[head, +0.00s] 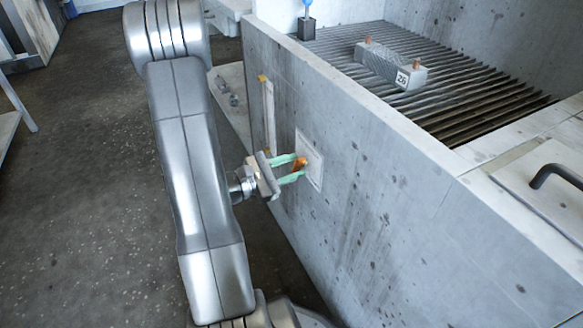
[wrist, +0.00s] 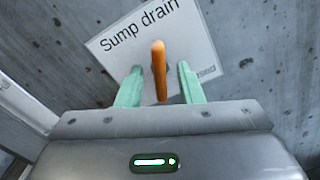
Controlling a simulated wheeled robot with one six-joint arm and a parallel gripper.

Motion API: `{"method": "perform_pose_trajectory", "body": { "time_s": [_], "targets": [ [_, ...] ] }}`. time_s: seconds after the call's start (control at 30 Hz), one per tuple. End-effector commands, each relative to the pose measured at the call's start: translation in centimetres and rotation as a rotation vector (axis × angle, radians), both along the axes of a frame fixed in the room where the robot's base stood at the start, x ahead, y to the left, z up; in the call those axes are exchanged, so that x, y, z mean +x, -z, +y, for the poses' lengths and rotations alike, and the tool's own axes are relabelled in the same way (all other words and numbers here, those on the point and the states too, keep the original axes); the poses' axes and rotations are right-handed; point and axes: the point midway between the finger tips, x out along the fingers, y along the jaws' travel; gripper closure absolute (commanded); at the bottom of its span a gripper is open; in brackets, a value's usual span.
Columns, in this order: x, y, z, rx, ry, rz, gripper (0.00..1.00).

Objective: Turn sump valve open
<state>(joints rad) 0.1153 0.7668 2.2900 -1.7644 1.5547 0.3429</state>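The sump valve's orange handle (wrist: 159,70) stands out from a white plate reading "Sump drain" (wrist: 125,45) on the grey concrete wall. In the head view the orange handle (head: 299,163) is small, in front of the white plate (head: 312,160). My gripper (head: 291,169) reaches the wall from the left with its two green fingers apart. In the wrist view my gripper (wrist: 158,84) is open, one finger on each side of the handle, with a gap visible on both sides.
A slatted grate (head: 440,75) lies inside the concrete housing, with a grey block labelled 26 (head: 390,66) on it. A black handle (head: 555,175) sits on the right ledge. A vertical gauge strip (head: 268,115) is on the wall. The floor (head: 80,200) at left is clear.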

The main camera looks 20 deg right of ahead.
Motion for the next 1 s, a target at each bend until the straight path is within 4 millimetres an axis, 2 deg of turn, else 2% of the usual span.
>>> {"method": "perform_pose_trajectory", "body": {
  "time_s": [0.3, 0.47, 0.5, 0.73, 1.0],
  "targets": [
    [0.00, 0.00, -0.16, 0.000, 0.001, 0.000, 0.66],
    [0.00, 0.00, -0.15, 0.000, 0.001, 0.000, 0.98],
    [0.00, 0.00, -0.15, 0.000, 0.001, 0.000, 1.00],
    [0.00, -0.22, -0.14, -0.003, 0.001, 0.052, 1.00],
    [0.00, -0.40, -0.14, -0.025, 0.000, 0.342, 1.00]
  ]
}}
